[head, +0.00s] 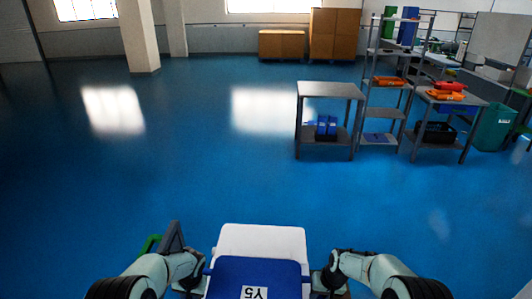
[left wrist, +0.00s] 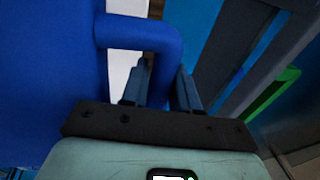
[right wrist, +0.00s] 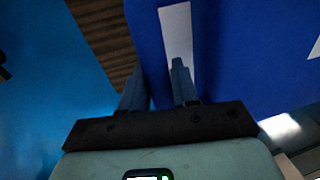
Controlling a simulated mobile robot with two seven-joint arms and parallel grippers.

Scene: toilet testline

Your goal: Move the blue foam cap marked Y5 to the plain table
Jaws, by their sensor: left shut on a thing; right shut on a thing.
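The blue foam cap (head: 255,273) is at the bottom middle of the head view, with a white label reading Y5 upside down. My left gripper (head: 204,281) is at its left side, shut on its blue loop handle, which shows in the left wrist view (left wrist: 150,35). My right gripper (head: 314,282) is at its right side, shut on the cap's edge; the cap also shows in the right wrist view (right wrist: 240,60). A grey table (head: 330,89) with a bare top stands farther off, right of centre. The cap's underside is hidden.
A white panel (head: 262,240) lies just beyond the cap. Blue boxes (head: 326,126) stand on the grey table's lower shelf. A shelf rack (head: 385,115) and a second table (head: 450,100) with orange items are to its right. Open blue floor (head: 200,170) lies between.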

